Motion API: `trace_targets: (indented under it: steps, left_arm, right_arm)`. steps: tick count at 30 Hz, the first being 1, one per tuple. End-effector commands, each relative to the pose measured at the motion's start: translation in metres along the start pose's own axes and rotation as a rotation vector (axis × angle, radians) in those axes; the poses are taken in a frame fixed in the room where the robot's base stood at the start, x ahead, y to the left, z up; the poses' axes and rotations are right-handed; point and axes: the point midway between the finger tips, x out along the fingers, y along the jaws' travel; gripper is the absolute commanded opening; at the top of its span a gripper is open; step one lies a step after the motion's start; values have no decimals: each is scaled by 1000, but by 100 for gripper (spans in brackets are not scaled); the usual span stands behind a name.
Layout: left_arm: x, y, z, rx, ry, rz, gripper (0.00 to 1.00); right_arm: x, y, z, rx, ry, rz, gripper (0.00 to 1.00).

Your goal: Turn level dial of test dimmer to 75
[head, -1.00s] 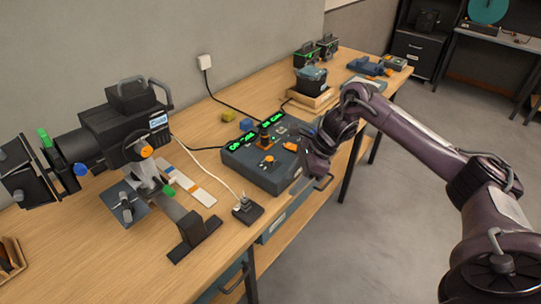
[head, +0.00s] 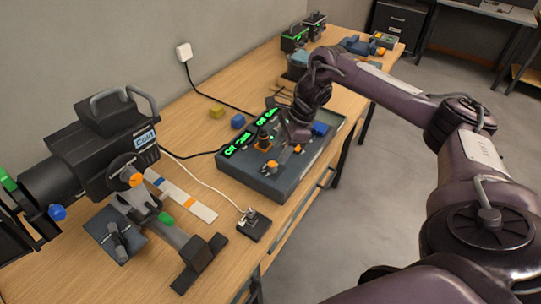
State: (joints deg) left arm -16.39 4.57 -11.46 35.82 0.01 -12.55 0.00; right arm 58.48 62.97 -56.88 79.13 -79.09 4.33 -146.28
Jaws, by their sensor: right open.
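The grey control console (head: 245,178) stands on the bench with lit green displays (head: 243,143) along its back edge and several orange-marked controls on top. One orange-capped control (head: 270,166) shows near its front left. The markings are too small to read, so I cannot tell which control is the test dimmer's level dial. My left gripper is out of view.
A large black lamp (head: 100,150) labelled Cold stands at the left on its clamp stand. A striped strip (head: 181,194) lies beside it. The bench front is bare near the small box.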

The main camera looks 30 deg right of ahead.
Motion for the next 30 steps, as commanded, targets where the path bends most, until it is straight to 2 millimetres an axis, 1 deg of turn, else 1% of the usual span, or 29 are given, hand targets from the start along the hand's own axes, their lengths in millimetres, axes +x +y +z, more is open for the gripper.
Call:
trace_targets:
  steps: [1,3,6,8,11,13,18,21,30]
  left_arm:
    - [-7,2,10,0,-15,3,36]
    - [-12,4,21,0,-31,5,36]
    - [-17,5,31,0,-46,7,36]
    - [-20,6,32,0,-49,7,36]
    - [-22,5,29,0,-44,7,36]
    - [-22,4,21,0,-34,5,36]
    - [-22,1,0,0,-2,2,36]
    - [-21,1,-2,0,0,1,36]
    - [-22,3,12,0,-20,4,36]
  right_arm:
    - [7,2,1,0,1,5,48]
    - [19,1,1,2,1,4,48]
    - [35,2,1,1,1,5,48]
    - [42,1,2,1,-1,3,48]
    - [52,0,1,1,0,2,48]
    - [55,0,0,1,1,1,48]
    - [58,0,0,0,1,0,48]
    - [58,0,0,0,1,0,48]
    - [57,0,0,0,0,0,8]
